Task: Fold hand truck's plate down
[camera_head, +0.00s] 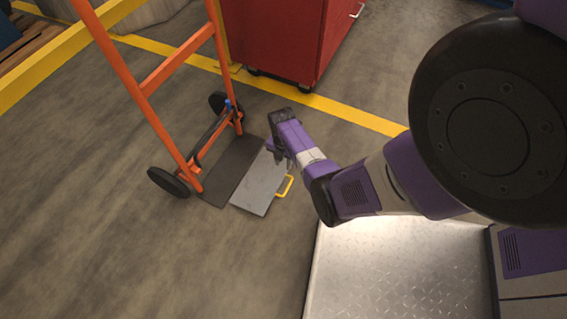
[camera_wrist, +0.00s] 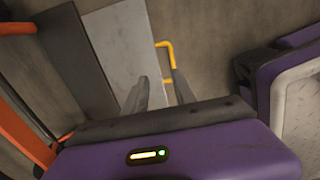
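The orange hand truck (camera_head: 167,68) stands upright at the left in the head view. Its plate has a dark section (camera_head: 232,170) by the wheels and a grey section (camera_head: 259,188) beyond it. Both look flat or nearly flat, low over the floor; I cannot tell if the grey edge touches it. A yellow handle (camera_head: 287,186) sticks out from the grey edge. My gripper (camera_head: 276,153) is above the plate's far corner. In the wrist view, my gripper (camera_wrist: 160,78) is open, its two fingers apart near the yellow handle (camera_wrist: 166,58) and over the grey section (camera_wrist: 122,45). Contact is unclear.
A red cabinet (camera_head: 285,40) on casters stands behind the plate. A yellow rail (camera_head: 45,62) runs at upper left, and a yellow floor line (camera_head: 330,108) crosses behind. The floor left and front of the hand truck is clear.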

